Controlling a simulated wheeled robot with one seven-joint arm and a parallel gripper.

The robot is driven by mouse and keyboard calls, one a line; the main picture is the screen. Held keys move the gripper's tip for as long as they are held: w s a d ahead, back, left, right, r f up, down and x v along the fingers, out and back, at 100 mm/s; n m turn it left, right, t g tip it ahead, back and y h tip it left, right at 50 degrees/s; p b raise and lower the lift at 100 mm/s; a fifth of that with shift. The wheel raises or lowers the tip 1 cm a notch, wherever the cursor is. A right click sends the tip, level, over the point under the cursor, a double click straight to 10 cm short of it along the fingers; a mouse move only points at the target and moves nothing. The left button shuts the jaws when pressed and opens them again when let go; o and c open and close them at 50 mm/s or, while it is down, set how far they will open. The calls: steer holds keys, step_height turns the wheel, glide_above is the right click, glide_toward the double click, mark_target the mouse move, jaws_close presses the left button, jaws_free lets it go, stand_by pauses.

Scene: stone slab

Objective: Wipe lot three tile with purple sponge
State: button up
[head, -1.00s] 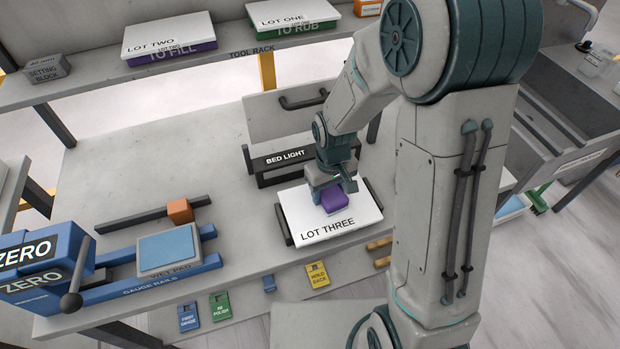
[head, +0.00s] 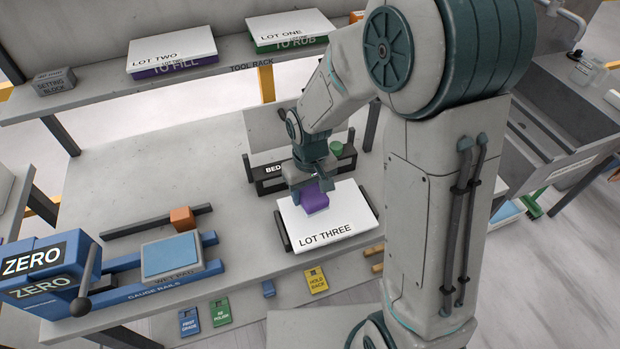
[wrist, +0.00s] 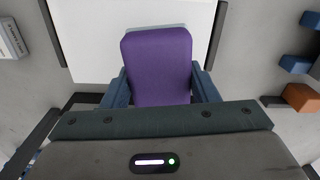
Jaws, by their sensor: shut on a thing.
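The lot three tile (head: 345,222) is a white slab lying flat on the bench, its label toward the front edge. Dark rails run along its left and right sides. My gripper (head: 312,192) is shut on the purple sponge (head: 314,201), over the left back part of the tile. In the wrist view the sponge (wrist: 157,60) sits between my two blue fingers, with the white tile (wrist: 85,40) behind it. The sponge appears to be on or just above the tile; I cannot tell whether it touches. My gripper hides the tile's back left corner.
The bed light bar (head: 268,185) stands just behind the tile, with a green object (head: 336,148) near it. The wet pad (head: 171,256), orange block (head: 182,218) and blue ZERO gauge (head: 45,275) are at left. Lots one and two lie on the tool rack (head: 235,75).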

steer(key=shift+r+p, duration=0.75)
steer(key=shift+r, duration=0.7)
steer(key=shift+s+f, duration=0.1)
